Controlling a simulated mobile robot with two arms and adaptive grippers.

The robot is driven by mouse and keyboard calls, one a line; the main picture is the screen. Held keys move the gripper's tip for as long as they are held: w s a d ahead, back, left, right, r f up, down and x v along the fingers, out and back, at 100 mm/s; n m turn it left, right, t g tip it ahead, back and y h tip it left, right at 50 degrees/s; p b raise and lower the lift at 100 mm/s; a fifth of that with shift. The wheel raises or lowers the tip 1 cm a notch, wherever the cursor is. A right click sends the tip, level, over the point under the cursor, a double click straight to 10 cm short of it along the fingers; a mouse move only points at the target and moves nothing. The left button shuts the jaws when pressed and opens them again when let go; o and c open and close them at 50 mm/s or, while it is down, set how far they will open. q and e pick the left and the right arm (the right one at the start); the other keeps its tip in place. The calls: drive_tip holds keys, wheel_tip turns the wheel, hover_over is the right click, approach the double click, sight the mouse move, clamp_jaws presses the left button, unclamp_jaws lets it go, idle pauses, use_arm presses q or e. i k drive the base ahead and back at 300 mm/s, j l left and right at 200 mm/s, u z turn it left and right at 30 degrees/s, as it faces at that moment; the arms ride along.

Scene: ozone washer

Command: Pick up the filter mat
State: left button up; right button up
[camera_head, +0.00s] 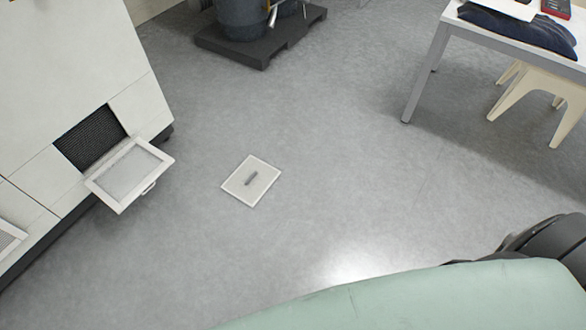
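A flat square panel with a white rim and a beige-grey middle (240,187) lies on the floor left of the picture's middle. A small dark bar sits at its centre. A white framed flap (124,174) hangs open, tilted out from the cabinet at the left, with a light grey mesh-like sheet inside its frame. I cannot tell for sure which of these is the filter mat. Neither of my grippers is in view, and nothing touches the panel or the flap.
A white cabinet (70,60) with a dark grille opening (90,138) stands left. A dark pallet (235,46) carries a grey drum (242,15) at the back. A white table (455,28) and cream stool (545,88) stand right.

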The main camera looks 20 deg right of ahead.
sight(251, 179)
drive_tip(key=z, duration=0.2)
drive_tip(key=u, duration=0.3)
drive_tip(key=i+l+u, duration=0.4)
drive_tip(key=l+u, duration=0.2)
drive_tip(key=i+l+u, duration=0.15)
drive_tip(key=l+u, duration=0.15)
drive_tip(key=l, duration=0.15)
